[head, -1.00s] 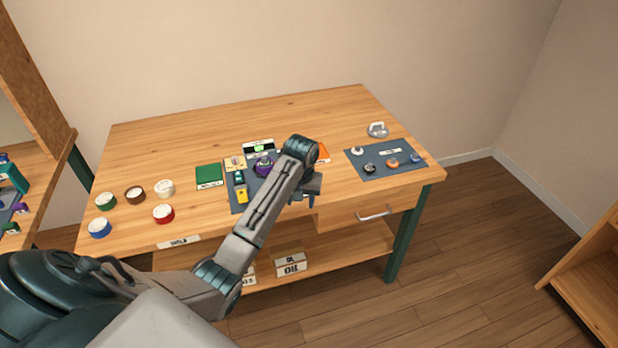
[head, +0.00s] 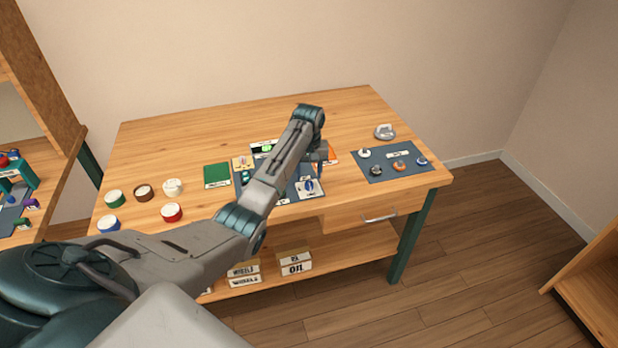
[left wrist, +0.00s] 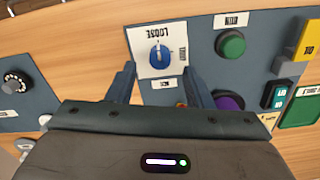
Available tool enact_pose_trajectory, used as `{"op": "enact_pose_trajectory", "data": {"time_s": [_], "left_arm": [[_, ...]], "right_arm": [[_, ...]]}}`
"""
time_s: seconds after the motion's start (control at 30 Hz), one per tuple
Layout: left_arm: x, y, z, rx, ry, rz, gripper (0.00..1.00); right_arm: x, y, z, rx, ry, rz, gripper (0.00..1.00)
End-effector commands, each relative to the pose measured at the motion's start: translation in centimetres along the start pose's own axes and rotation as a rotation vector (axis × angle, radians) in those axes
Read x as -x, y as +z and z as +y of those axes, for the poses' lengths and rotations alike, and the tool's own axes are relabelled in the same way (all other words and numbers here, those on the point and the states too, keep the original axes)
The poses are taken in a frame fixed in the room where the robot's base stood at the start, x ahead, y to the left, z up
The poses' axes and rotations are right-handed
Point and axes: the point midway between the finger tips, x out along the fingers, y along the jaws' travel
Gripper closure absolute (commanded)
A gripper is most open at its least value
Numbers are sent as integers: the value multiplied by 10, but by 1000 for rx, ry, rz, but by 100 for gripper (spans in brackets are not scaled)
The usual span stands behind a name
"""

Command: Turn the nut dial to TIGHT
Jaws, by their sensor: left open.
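The nut dial is a blue knob (left wrist: 158,54) on a white plate (left wrist: 147,34) in the left wrist view. The plate reads LOOSE, upside down above the knob, with a small, hard-to-read label at its right side. A pale mark on the knob seems to point toward LOOSE. In the head view the blue knob (head: 309,186) shows on its white plate, just below the gripper. My left gripper (left wrist: 159,70) is open and empty, its fingertips to either side just short of the knob, apart from it. My right gripper is not in view.
A green button (left wrist: 231,44), a purple knob (left wrist: 229,101) and a black dial (left wrist: 17,82) are nearby. In the head view, a grey mat (head: 385,178) with small parts lies right, and several round tins, one red (head: 171,212), stand left. The table's back is clear.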

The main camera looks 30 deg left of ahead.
Motion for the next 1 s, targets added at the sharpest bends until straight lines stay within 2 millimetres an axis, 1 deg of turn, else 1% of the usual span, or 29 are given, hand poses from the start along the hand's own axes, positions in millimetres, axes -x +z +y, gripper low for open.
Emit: {"op": "enact_pose_trajectory", "data": {"time_s": [0.03,0.1,0.2,0.33,0.57,0.6,0.67,0.8,0.83,1.0], "left_arm": [[-8,1,0,0,-2,-3,53],[-18,1,0,-1,-1,-2,53],[-28,1,0,-1,-1,-1,53],[-35,0,0,-2,-1,0,53],[-36,0,0,-2,0,1,53],[-36,0,0,-2,0,1,55],[-36,0,0,-1,0,1,67],[-36,0,0,-1,0,1,95],[-36,0,0,-1,0,1,98],[-35,0,0,-7,0,1,98]], "right_arm": [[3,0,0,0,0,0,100],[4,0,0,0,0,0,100],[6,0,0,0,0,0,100],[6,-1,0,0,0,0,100],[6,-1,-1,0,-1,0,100],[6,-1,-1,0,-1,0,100],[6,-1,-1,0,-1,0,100],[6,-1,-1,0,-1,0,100],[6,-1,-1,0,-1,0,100],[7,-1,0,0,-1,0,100]]}}
